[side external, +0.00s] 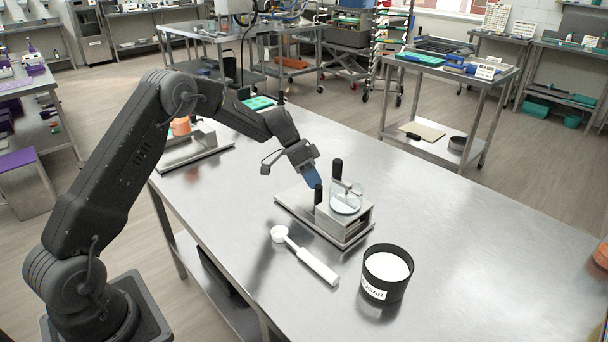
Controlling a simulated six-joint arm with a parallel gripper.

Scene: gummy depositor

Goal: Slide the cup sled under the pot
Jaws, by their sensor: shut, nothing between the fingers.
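A steel fixture stands on the table, with a flat base plate (290,200) and a raised block (352,221). A clear round glass vessel (346,198), which looks like the pot, sits on the block. A tall black post (337,169) rises behind it. A short black knob (318,194) stands upright at the block's left side; it may be the sled's handle. The cup sled itself cannot be made out clearly. My gripper (314,180), with blue fingers, is shut and empty. It points down just above the short knob; whether it touches cannot be told.
A white scoop (305,257) lies in front of the fixture, and a black sugar tub (387,272) stands at the front right. Another steel stand (190,150) with an orange item (180,126) is at the back left. The table's right side is clear.

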